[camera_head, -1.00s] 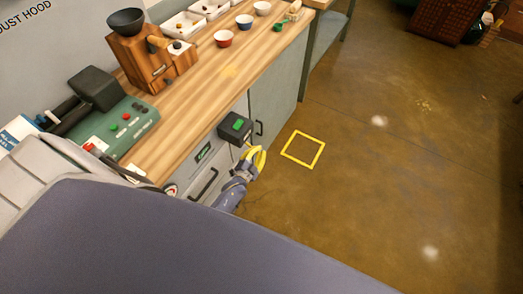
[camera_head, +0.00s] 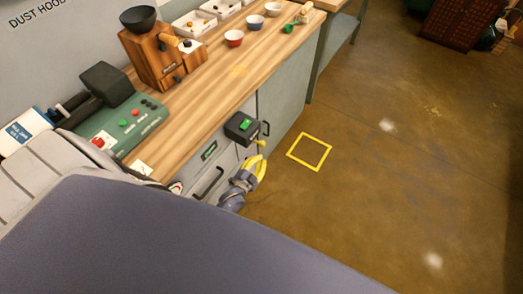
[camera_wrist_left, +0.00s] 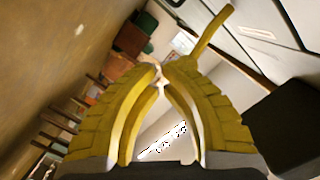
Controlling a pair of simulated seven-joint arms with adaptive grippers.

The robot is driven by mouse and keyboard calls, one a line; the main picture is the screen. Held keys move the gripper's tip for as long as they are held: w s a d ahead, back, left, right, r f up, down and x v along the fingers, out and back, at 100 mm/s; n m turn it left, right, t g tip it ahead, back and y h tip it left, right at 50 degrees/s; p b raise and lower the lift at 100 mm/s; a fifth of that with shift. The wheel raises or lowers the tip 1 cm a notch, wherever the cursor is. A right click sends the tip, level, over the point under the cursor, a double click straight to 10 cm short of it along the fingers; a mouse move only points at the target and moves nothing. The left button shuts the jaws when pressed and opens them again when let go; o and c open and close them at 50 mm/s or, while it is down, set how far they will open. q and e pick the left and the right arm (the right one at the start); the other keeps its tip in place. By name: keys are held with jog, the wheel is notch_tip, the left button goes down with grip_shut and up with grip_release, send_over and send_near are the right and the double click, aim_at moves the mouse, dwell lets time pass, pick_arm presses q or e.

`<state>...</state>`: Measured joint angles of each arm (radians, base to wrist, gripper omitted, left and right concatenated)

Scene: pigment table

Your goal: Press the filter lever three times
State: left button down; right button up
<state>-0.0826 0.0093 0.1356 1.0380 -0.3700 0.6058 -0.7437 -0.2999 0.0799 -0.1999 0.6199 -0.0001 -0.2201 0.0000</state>
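The filter lever (camera_head: 260,143) is a short yellow handle sticking out from a black box (camera_head: 240,124) with a green top patch, on the front of the bench. My left gripper (camera_head: 262,160) has yellow fingers and is just below the lever in the head view. In the left wrist view its fingertips (camera_wrist_left: 161,74) come together with nothing seen between them. There the yellow lever (camera_wrist_left: 213,34) slants up behind the right finger, and the black box (camera_wrist_left: 287,122) is at the right. I cannot tell whether finger and lever touch. My right gripper is out of view.
The wooden bench top (camera_head: 200,102) carries a green machine (camera_head: 128,125), a wooden grinder (camera_head: 155,58) and small bowls (camera_head: 234,38). A drawer handle (camera_head: 208,183) is near my left gripper. A yellow square (camera_head: 309,151) marks open floor at the right.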

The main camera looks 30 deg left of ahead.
pick_arm(q)
jog(key=shift+s+d+r, duration=0.1)
jog(key=shift+s+r, duration=0.1)
jog(key=shift+s, duration=1.05)
jog(key=shift+s+r, duration=0.15)
jog(key=shift+s, duration=1.05)
jog(key=s+d+f+n+g, duration=0.25)
jog(key=s+f+g, duration=0.25)
jog(key=s+f, duration=0.5)
jog(key=s+d+f+n+g, duration=0.1)
jog(key=s+f+n+g, duration=0.25)
jog(key=s+f, duration=0.6)
jog(key=s+f+g, duration=0.3)
jog(key=s+f, duration=0.2)
jog(key=s, duration=0.7)
jog(key=s+f+m+g, duration=0.1)
jog(key=s+f+g, duration=0.3)
jog(key=s, duration=0.8)
notch_tip(320, 180, down, 2)
jog(key=shift+f+h, duration=0.25)
jog(key=shift+h, duration=0.05)
